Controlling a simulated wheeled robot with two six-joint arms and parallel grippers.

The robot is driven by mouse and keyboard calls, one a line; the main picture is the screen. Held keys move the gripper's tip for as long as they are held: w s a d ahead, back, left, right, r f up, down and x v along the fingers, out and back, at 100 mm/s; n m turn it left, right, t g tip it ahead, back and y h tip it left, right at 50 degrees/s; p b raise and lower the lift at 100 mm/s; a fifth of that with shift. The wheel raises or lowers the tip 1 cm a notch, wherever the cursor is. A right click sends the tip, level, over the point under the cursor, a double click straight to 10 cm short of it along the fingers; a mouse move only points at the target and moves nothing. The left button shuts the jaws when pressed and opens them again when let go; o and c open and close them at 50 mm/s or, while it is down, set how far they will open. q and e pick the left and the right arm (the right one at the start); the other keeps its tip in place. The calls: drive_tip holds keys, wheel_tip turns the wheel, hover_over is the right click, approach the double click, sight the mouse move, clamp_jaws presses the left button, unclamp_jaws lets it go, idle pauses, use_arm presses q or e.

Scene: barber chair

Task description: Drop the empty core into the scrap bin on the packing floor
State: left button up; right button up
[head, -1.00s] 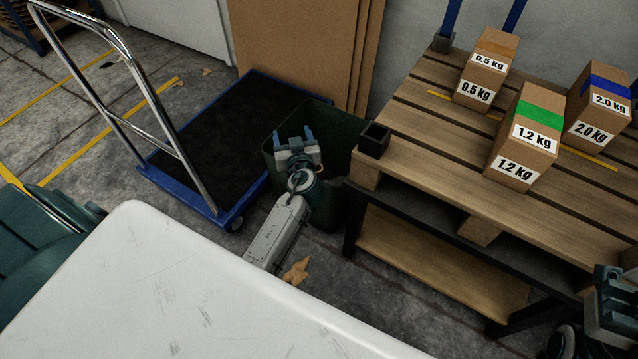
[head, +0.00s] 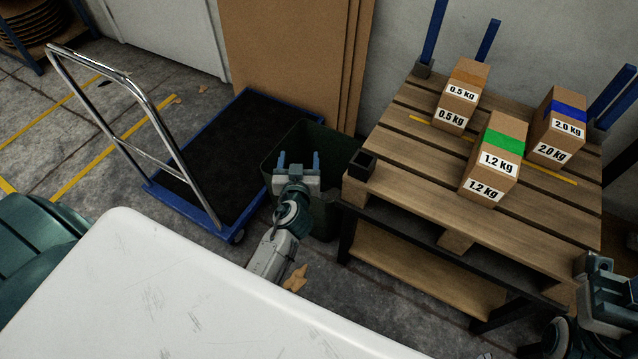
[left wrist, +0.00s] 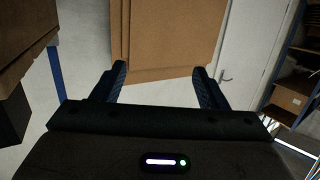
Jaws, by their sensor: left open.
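The scrap bin (head: 335,148) is a dark green open-topped container on the floor, between the blue cart and the pallet table. My left gripper (head: 299,160) is at the bin's near side, its fingers overlapping the bin in the head view. Its fingers stand apart with nothing between them, as the left wrist view also shows (left wrist: 163,80). I cannot make out the empty core in either current view; much of the bin's inside is hidden. Part of my right arm and gripper (head: 598,272) shows at the lower right, and its jaw state is unclear.
A blue flat cart (head: 205,155) with a chrome handle stands left of the bin. Cardboard sheets (head: 285,60) lean behind. Brown scraps (head: 295,279) lie on the floor near a white surface (head: 170,290).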

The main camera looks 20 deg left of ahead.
use_arm(q)
drive_tip(key=shift+m+t+h, duration=0.3)
drive_tip(key=shift+m+h, duration=0.3)
drive_tip(key=shift+h, duration=0.2)
drive_tip(key=r+p, duration=0.1)
drive_tip(key=s+d+r, duration=0.1)
drive_tip(key=r, duration=0.1)
drive_tip(key=d+r+p, duration=0.1)
drive_tip(key=shift+s+d+r+p, duration=0.15)
drive_tip(key=shift+s+r+p, duration=0.15)
drive_tip(key=shift+s+p, duration=0.05)
